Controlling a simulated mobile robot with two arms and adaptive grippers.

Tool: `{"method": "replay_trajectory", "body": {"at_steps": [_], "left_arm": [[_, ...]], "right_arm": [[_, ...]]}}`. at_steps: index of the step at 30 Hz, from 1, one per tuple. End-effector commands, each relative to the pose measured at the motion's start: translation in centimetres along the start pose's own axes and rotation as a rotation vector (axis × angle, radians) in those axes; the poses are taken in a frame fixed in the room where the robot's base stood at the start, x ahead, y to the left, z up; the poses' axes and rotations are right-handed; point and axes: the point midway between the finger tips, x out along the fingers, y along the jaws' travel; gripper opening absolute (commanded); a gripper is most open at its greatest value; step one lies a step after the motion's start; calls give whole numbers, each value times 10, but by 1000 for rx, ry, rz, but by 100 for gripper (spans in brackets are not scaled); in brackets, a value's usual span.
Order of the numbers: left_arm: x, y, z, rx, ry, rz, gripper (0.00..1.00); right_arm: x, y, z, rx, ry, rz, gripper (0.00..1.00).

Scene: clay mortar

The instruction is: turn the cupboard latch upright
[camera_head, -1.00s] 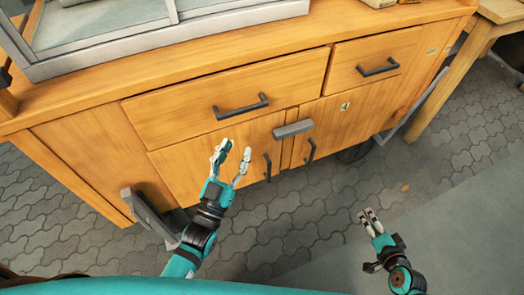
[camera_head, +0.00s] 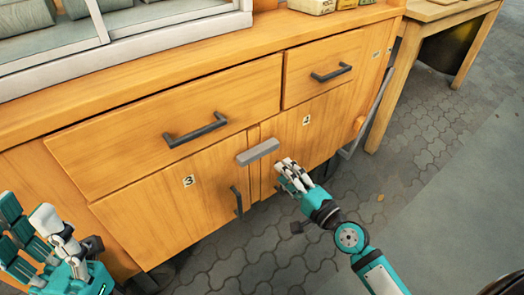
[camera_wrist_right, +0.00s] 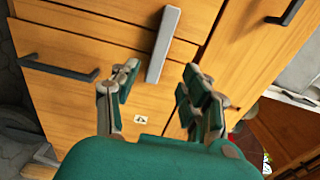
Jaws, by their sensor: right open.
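The cupboard latch (camera_head: 258,151) is a grey bar lying roughly sideways across the seam at the top of the two lower doors. My right gripper (camera_head: 286,172) is open just right of and below the latch's right end. In the right wrist view, the latch (camera_wrist_right: 163,45) lies beyond the gap between the open fingertips (camera_wrist_right: 160,80), with one end towards it. The fingers show no grip on it. My left gripper (camera_head: 34,226) is at the lower left in the head view, fingers apart and empty, well away from the latch.
Dark handles sit on the left drawer (camera_head: 195,130), the right drawer (camera_head: 332,73) and the left door (camera_head: 237,202). A wooden table (camera_head: 440,20) stands at the right. The paved floor (camera_head: 420,145) right of the cupboard is clear.

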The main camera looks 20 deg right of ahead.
Motion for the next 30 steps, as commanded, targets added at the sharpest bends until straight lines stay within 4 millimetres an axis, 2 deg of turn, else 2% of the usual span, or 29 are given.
{"method": "replay_trajectory", "body": {"at_steps": [1,6,13,18,26,27,30], "left_arm": [[3,0,0,0,-1,0,40],[1,0,0,0,-1,0,40],[-3,0,1,0,-2,0,40],[-3,0,1,0,-3,0,40],[-3,0,2,0,-3,0,40],[-3,0,2,0,-3,0,40],[-3,0,2,0,-3,0,40]], "right_arm": [[13,-3,0,3,0,-4,46],[50,0,0,1,1,-3,46],[85,1,0,-1,0,0,46],[96,1,0,-1,-1,1,46],[97,1,0,-2,-1,2,46],[97,1,0,-2,-1,2,45],[97,1,0,-2,-1,2,32]]}}
